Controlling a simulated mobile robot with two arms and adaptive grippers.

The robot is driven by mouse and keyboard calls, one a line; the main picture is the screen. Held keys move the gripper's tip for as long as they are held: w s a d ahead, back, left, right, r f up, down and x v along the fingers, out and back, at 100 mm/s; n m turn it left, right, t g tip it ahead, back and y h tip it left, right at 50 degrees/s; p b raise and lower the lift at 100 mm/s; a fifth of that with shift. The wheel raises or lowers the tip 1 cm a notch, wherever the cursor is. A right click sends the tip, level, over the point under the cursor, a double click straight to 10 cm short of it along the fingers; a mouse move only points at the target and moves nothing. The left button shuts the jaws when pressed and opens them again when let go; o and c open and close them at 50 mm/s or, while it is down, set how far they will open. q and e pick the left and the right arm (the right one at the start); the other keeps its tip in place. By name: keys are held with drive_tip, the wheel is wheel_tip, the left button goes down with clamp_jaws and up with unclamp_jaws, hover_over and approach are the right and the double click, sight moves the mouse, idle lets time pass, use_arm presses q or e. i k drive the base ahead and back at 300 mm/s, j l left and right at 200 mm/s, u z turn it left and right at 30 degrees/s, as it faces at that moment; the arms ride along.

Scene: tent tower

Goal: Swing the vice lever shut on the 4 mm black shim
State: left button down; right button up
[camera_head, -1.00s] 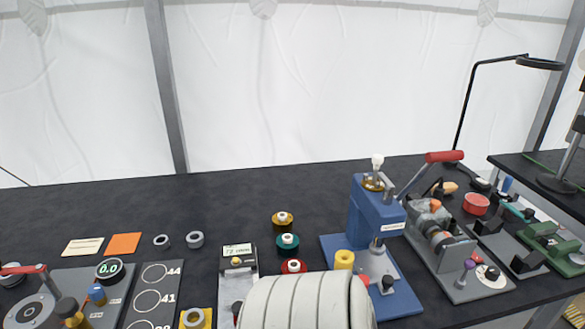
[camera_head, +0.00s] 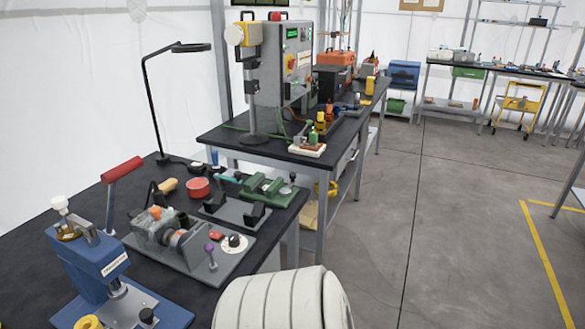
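A small green vice (camera_head: 268,188) sits near the right edge of the dark bench. A thin bar with a dark knob (camera_head: 292,178) stands at its right side; I cannot tell whether this lever is open or shut. The vice's jaws are too small to read. I cannot make out the black shim for certain. Neither of my grippers is in view.
A grey fixture with dark uprights (camera_head: 236,210), a grey-based machine (camera_head: 185,248), a red tub (camera_head: 198,187) and a blue press (camera_head: 98,270) with a red-handled lever (camera_head: 122,168) crowd the bench. A black lamp (camera_head: 160,110) stands behind. The floor (camera_head: 440,220) at right is clear.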

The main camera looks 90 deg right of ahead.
sight(283, 192)
drive_tip(key=z, duration=2.75)
